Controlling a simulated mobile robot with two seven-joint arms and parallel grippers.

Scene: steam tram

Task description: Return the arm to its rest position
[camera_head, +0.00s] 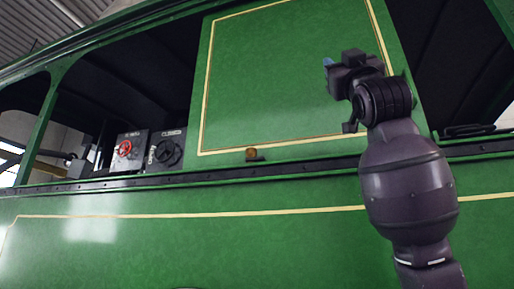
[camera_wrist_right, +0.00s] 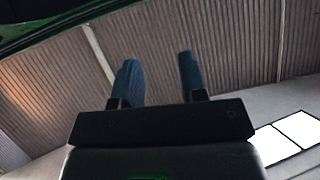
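My right gripper (camera_head: 337,92) is raised in front of the green side panel of the steam tram, right of the middle in the head view. My right arm comes up from the bottom right corner. In the right wrist view the two fingers of the right gripper (camera_wrist_right: 160,80) stand apart with nothing between them, pointing toward the roof. My left gripper is not in the head view.
The green tram wall (camera_head: 270,240) fills the head view. A small brass knob (camera_head: 251,154) sits on the ledge below the panel. A corrugated roof (camera_wrist_right: 220,50) is overhead.

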